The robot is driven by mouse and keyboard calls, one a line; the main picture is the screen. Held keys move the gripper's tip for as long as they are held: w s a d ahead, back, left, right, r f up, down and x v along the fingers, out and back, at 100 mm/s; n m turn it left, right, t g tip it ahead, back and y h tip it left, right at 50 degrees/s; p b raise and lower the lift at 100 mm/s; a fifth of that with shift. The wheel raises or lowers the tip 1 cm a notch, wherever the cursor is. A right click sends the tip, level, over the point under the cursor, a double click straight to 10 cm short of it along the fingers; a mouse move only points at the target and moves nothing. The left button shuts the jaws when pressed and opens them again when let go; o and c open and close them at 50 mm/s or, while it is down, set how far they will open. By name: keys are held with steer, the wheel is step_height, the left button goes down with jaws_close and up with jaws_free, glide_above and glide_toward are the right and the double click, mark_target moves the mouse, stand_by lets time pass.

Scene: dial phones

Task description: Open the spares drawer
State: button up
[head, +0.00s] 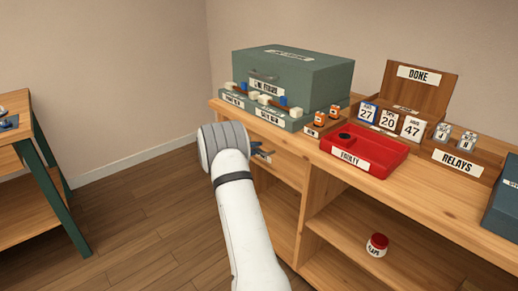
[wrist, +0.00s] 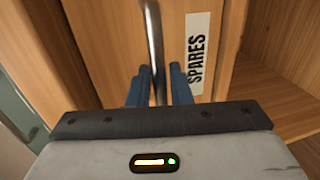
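The spares drawer (wrist: 225,65) shows in the wrist view as a wooden front with a white label reading SPARES (wrist: 197,55). A metal bar handle (wrist: 153,40) runs down its front, left of the label. My gripper (wrist: 160,85) has its two blue fingers on either side of the handle, with a small gap between them, and does not look clamped on it. In the head view my gripper (head: 264,153) is at the drawer front (head: 288,163) under the bench top. My arm hides part of the drawer there.
The wooden bench (head: 440,200) carries a green case (head: 300,75), a red FAULTY tray (head: 365,150) and a RELAYS box (head: 458,160). A red-lidded jar (head: 377,245) stands on the shelf below. Floor (head: 140,210) is clear left of my arm, towards another table (head: 30,180).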

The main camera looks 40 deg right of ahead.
steer(key=shift+d, duration=0.1)
steer(key=shift+c, duration=0.4)
jaws_close()
